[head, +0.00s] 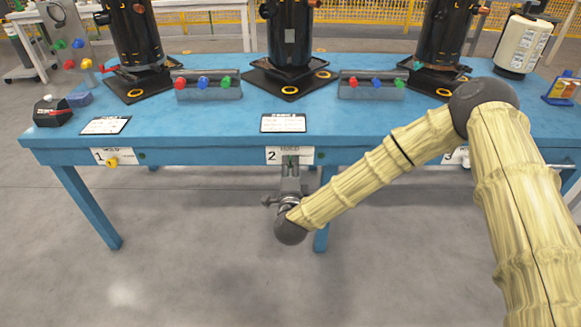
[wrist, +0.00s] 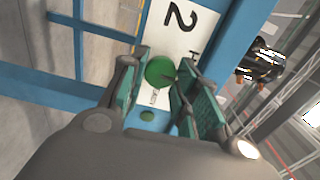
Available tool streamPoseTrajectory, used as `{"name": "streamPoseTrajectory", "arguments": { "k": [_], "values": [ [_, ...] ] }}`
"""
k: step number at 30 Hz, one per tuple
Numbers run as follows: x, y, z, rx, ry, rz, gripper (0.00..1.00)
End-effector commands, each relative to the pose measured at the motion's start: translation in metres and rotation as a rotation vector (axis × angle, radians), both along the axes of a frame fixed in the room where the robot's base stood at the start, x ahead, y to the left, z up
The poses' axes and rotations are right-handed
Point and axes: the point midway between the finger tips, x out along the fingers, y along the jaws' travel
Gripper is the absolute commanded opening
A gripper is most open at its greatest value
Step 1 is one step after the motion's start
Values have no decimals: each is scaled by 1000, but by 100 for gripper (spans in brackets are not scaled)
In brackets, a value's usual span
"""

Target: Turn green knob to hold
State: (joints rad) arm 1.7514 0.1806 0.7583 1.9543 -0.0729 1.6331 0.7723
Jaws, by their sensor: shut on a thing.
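The green knob (wrist: 160,71) sits on the white number 2 label plate (wrist: 181,25) on the table's front edge. In the head view only a sliver of the knob shows, behind my fingertips, under the plate (head: 273,154). My gripper (head: 290,166) reaches up to it from below and in front. In the wrist view the green-padded fingers of my gripper (wrist: 161,78) stand on both sides of the knob, shut on it. The small print on the plate is too blurred to read, and I cannot tell which mark the knob points at.
A yellow knob (head: 112,161) is on plate 1 to the left. My forearm partly covers plate 3 (head: 455,156). The blue table (head: 215,128) carries black compressors, knob boxes (head: 208,86) and a card (head: 283,123). The space under the table is mostly free between its legs (head: 88,208).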

Motion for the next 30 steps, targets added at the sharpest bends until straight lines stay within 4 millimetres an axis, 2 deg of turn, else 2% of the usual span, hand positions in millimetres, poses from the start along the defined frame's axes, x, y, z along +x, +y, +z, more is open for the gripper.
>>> {"name": "streamPoseTrajectory", "arguments": {
  "k": [8,9,12,23,26,30],
  "values": [
    [0,0,-1,0,1,0,7],
    [0,0,-1,0,1,0,38],
    [0,0,0,0,1,0,53],
    [-2,0,0,1,1,0,53],
    [-10,-1,-1,1,2,1,53],
    [-31,-3,-1,1,3,2,53]
  ]
}}
